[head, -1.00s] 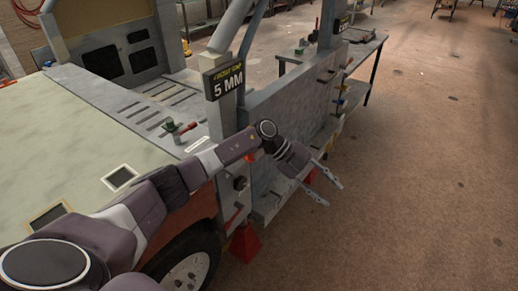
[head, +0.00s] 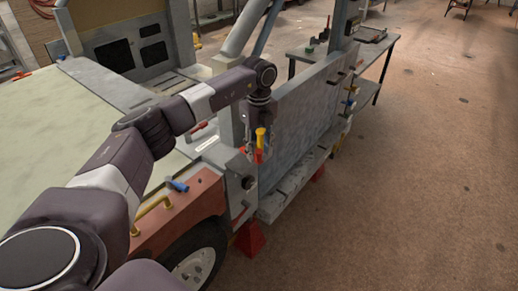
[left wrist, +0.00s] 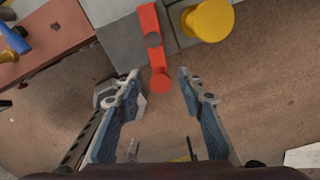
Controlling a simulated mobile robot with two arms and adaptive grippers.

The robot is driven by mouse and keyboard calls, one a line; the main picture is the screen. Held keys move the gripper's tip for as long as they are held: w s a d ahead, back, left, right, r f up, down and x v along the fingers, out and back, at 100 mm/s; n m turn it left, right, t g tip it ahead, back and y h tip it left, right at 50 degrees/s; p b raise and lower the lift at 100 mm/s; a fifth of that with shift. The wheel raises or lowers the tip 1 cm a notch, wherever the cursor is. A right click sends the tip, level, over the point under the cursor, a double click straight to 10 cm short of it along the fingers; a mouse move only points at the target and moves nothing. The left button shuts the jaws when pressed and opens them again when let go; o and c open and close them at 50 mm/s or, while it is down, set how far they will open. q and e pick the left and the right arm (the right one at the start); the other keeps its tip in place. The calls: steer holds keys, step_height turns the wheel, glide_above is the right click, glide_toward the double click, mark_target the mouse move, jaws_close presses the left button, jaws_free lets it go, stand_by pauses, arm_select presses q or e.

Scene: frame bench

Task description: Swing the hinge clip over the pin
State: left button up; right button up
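A red bar-shaped piece, which looks like the hinge clip (left wrist: 150,22), reaches down from a grey block in the left wrist view, with a dark round spot partway along it. Its rounded end lies between my open fingertips in that picture; I cannot tell if either touches it. A yellow round-headed piece, perhaps the pin (left wrist: 208,20), is just right of it. In the head view the yellow piece (head: 261,137) shows beside my left gripper (head: 255,154), which points down at the vehicle's front post and partly hides the red piece. My right gripper is not in view.
A red panel (head: 196,196) with a yellow bar handle (head: 150,213) and a blue handle (head: 177,185) is at the lower left. A grey door panel (head: 305,120) stands to the right. A workbench (head: 368,55) is behind it. The floor at right is clear.

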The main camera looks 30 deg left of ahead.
arm_select(q)
steer(key=shift+d+f, duration=0.1)
steer(key=shift+f, duration=0.55)
jaws_close()
